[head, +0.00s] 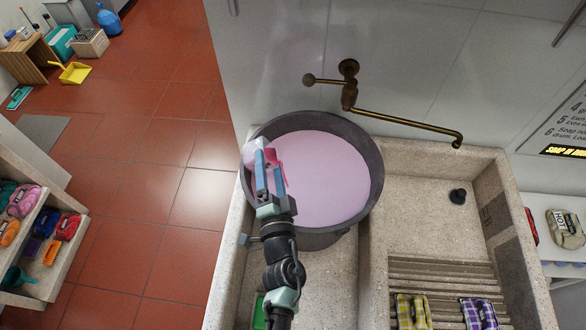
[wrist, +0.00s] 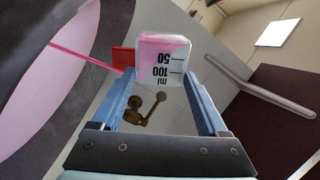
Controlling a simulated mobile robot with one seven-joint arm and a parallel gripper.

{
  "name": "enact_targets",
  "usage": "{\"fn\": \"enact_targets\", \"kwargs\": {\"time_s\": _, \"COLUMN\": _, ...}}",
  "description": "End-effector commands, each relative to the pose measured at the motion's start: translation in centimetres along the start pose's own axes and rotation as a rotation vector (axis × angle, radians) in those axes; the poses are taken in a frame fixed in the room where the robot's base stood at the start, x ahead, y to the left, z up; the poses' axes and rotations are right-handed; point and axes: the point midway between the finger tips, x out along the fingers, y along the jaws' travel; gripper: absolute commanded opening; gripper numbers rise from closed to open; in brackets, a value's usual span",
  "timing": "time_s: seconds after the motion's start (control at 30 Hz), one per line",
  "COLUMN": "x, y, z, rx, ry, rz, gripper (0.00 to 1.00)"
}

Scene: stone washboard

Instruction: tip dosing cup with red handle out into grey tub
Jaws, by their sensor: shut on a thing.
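The grey tub (head: 374,165) stands in the left basin of the stone sink, with pink liquid (head: 325,175) inside. My gripper (head: 266,159) is over the tub's left side, shut on the dosing cup (head: 248,155). The cup is clear, with a red handle (wrist: 123,58). In the wrist view the cup (wrist: 163,62) sits at the fingertips, its ml marks upside down and pink showing in it. A thin pink line (wrist: 85,58) runs from near the handle towards the tub (wrist: 112,20); it looks like a stream. The cup's exact tilt is hard to tell.
A brass tap (head: 349,95) on the wall has its spout (head: 410,124) reaching right, behind the tub. The right basin (head: 425,205) has a ribbed washboard (head: 440,272) with folded checked cloths (head: 412,310) at its front. A shelf with coloured bundles (head: 22,200) stands at the left.

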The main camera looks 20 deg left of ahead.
Motion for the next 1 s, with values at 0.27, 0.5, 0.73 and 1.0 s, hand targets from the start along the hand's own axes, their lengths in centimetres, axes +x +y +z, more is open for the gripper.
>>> {"fn": "enact_targets", "kwargs": {"time_s": 0.27, "x": 0.02, "y": -0.07, "z": -0.24, "rx": 0.030, "ry": 0.000, "rz": -0.001, "gripper": 0.16}}
{"fn": "enact_targets", "kwargs": {"time_s": 0.5, "x": 0.02, "y": -0.06, "z": -0.41, "rx": 0.057, "ry": 0.001, "rz": -0.001, "gripper": 0.16}}
{"fn": "enact_targets", "kwargs": {"time_s": 0.73, "x": 0.02, "y": -0.06, "z": -0.57, "rx": 0.082, "ry": 0.001, "rz": -0.001, "gripper": 0.16}}
{"fn": "enact_targets", "kwargs": {"time_s": 1.0, "x": 0.02, "y": -0.04, "z": -0.77, "rx": 0.111, "ry": 0.001, "rz": -0.001, "gripper": 0.16}}
